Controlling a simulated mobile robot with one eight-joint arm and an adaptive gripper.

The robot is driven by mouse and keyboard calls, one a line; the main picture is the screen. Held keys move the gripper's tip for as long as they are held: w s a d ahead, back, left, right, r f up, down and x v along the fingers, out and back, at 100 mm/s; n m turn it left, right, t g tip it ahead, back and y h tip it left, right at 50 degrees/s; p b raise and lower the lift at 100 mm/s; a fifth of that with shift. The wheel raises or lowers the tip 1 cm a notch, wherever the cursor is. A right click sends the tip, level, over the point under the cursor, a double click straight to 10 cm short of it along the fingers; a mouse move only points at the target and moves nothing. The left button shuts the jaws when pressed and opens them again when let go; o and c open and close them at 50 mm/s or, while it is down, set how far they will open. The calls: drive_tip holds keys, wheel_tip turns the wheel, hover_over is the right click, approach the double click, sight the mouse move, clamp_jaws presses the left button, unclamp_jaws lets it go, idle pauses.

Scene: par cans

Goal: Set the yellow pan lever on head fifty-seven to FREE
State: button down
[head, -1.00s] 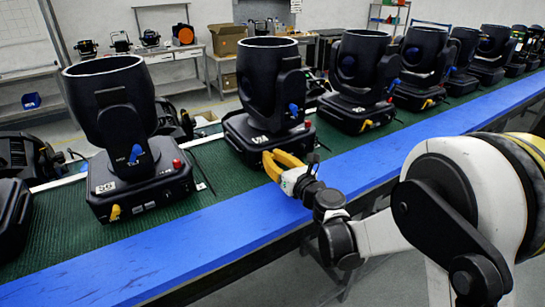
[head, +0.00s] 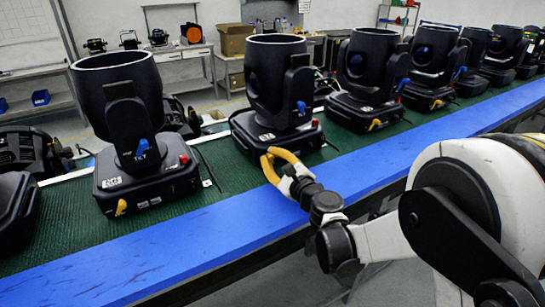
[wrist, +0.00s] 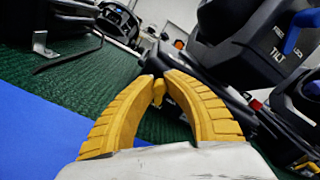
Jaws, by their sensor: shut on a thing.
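The second moving head from the left (head: 277,90) is black and stands upright on its base; its small number label (head: 267,137) is too small to read surely. My yellow-fingered gripper (head: 267,155) is at the front left of that base. In the wrist view my gripper (wrist: 158,80) is shut on a small yellow pan lever (wrist: 158,94), its fingertips meeting around it. The fingers hide the lever in the head view, and its FREE and LOCK marks cannot be seen. The head's blue tilt lever (wrist: 300,30) shows beside the words FREE, LOCK and TILT.
Another head (head: 120,110), with its own yellow lever (head: 121,207), stands to the left. Several more heads run off to the right along the green mat (head: 222,165). A clear blue strip (head: 180,235) edges the bench in front. A red button (wrist: 255,104) is close by.

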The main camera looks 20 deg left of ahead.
drive_tip(key=shift+s+a+f+n, duration=0.1)
drive_tip(key=shift+n, duration=0.5)
drive_tip(key=c, duration=1.4)
unclamp_jaws()
drive_tip(key=shift+s, duration=0.1)
drive_tip(key=v, duration=1.2)
